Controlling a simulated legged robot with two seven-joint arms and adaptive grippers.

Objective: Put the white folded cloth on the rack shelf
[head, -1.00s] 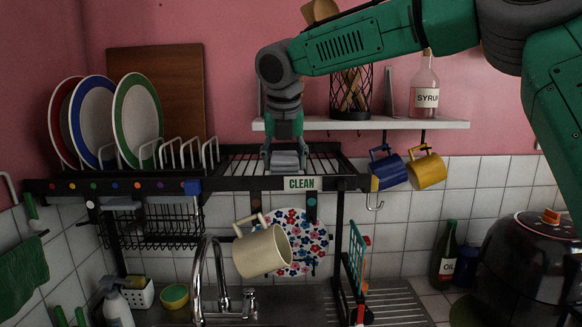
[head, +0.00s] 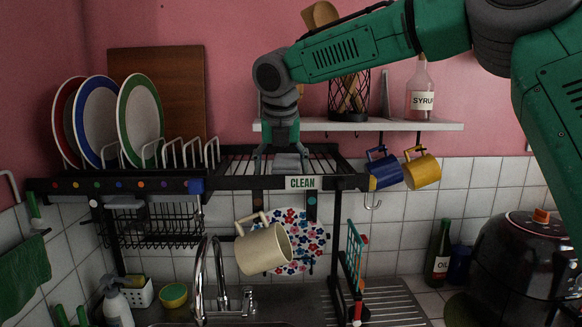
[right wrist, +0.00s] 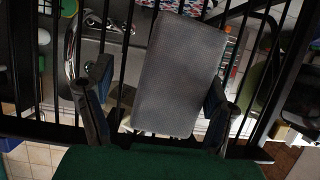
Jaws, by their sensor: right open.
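The folded cloth (head: 290,163) looks light grey in this light. It lies flat on the bars of the rack shelf (head: 235,165), behind the CLEAN label (head: 302,183). My right gripper (head: 281,166) is over the cloth with its fingers spread to either side. In the right wrist view the cloth (right wrist: 178,75) lies across the dark bars, between the open fingers of the right gripper (right wrist: 158,88). A gap shows on the left finger's side; the right finger is close to the cloth, and I cannot tell whether it touches. My left gripper is not in view.
Plates (head: 140,115) and wire slots stand on the rack's left part. A cream mug (head: 263,250) hangs below the shelf. A wall shelf (head: 400,126) with a syrup bottle (head: 420,92) and hanging blue (head: 385,172) and yellow mugs (head: 422,170) is close behind the arm.

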